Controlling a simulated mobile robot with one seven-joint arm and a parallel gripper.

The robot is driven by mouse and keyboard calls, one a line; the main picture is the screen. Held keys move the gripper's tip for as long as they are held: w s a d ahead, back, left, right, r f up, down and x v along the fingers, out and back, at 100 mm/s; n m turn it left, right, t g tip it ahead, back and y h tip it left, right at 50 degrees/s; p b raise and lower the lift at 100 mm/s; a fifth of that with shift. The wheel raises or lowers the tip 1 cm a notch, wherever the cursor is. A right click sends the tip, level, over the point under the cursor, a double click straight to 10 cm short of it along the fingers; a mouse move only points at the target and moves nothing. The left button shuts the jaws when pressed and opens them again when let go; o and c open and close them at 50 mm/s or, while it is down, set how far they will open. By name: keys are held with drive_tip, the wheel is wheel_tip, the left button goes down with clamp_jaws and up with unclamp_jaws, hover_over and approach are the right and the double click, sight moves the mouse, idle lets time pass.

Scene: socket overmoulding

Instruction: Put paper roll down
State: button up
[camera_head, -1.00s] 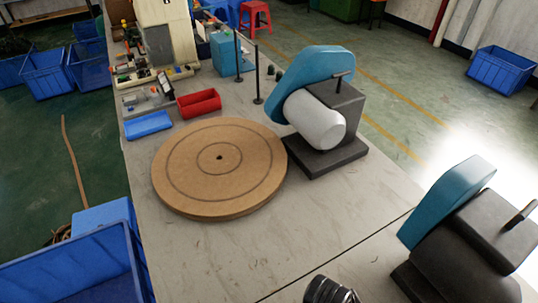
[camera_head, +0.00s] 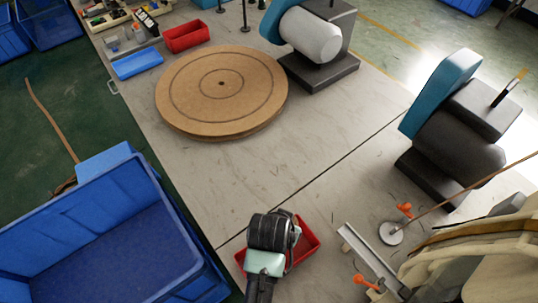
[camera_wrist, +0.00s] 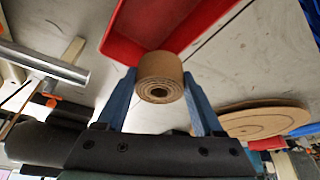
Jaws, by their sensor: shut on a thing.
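The paper roll (camera_wrist: 160,78) is a small brown coil with its spiral end facing the wrist camera. My gripper (camera_wrist: 162,92) is shut on it, with one blue finger on each side. A red tray (camera_wrist: 118,42) lies close behind the roll in the wrist view; I cannot tell whether they touch. In the head view the end of my arm is over the red tray (camera_head: 309,243) near the bottom centre and covers much of it. The roll and fingertips are hidden there.
A round brown board (camera_head: 180,95), a second red tray (camera_head: 187,35) and a blue tray (camera_head: 137,63) lie farther back. Machines (camera_head: 455,150) stand at right. A large blue bin (camera_head: 90,235) is at lower left. The grey tabletop between board and arm is clear.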

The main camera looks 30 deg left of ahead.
drive_tip(key=shift+s+d+f+n+y+b, duration=0.3)
drive_tip(key=shift+s+d+f+n+b, duration=0.15)
drive_tip(key=shift+s+n, duration=0.35)
drive_tip(key=s+f+n+g+y+b, duration=0.1)
drive_tip(key=n, duration=0.2)
drive_tip(key=f+n+g+b, duration=0.1)
drive_tip(key=f+n+b, duration=0.1)
drive_tip(key=n, duration=0.1)
drive_tip(key=s+f+n+g+y+b, duration=0.1)
drive_tip(key=n+b, duration=0.1)
drive_tip(key=n, duration=0.2)
drive_tip(key=shift+s+d+f+y, duration=0.3)
drive_tip(key=shift+s+d+f, duration=0.05)
drive_tip(key=shift+d, duration=0.05)
drive_tip(key=shift+f, duration=2.2)
drive_tip(key=shift+f, duration=0.15)
drive_tip(key=o, duration=1.4)
